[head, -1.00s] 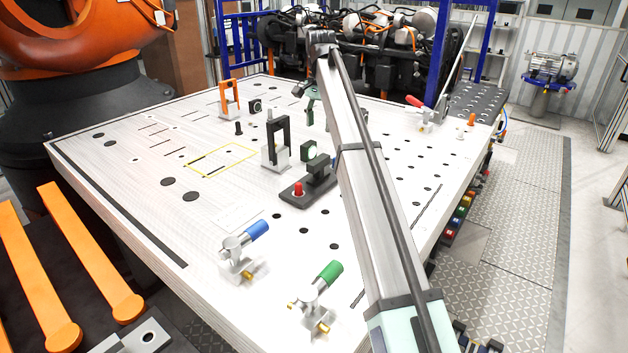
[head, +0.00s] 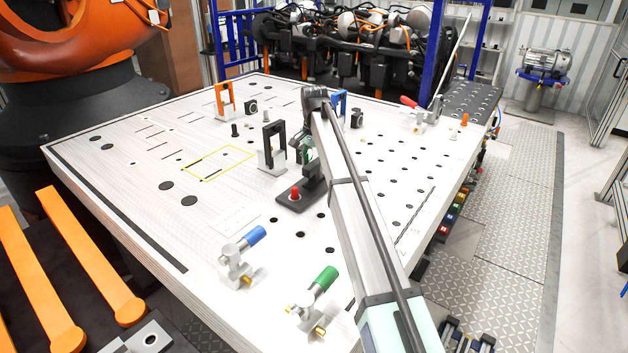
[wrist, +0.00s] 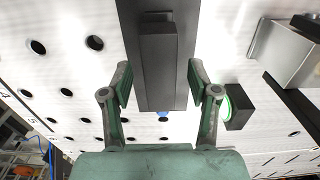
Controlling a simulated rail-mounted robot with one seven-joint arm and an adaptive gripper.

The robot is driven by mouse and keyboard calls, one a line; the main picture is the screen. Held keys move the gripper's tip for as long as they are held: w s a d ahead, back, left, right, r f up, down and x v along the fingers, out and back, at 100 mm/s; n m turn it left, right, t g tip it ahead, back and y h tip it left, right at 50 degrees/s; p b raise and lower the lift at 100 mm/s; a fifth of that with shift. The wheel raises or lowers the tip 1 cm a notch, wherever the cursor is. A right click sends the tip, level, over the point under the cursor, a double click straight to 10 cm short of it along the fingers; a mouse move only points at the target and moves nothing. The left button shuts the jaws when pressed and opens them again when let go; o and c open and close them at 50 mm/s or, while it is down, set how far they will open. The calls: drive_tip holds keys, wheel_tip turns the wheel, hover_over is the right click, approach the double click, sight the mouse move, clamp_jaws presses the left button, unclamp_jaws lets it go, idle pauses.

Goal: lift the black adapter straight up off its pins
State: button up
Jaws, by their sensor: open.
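The black adapter (wrist: 160,70) shows in the wrist view as a dark part with a raised bar along its middle. It stands between the two fingers of my gripper (wrist: 160,88), which are open with a gap on each side. In the head view, its dark base plate (head: 287,200) carries a red knob (head: 295,193) at the near end. My gripper (head: 308,156) is at the plate's far end there, and my arm hides much of the adapter. The pins are not visible. A small blue spot (wrist: 163,115) shows below the bar's end.
A black arch on a metal block (head: 273,150) stands close to the left of my gripper. A black cube with a green ring (wrist: 238,106) is close beside the right finger. Blue (head: 240,250) and green (head: 316,295) handled clamps stand nearer.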

drive_tip(key=shift+f+p, duration=0.3)
drive_tip(key=shift+f, duration=1.1)
clamp_jaws()
drive_tip(key=shift+r, duration=0.1)
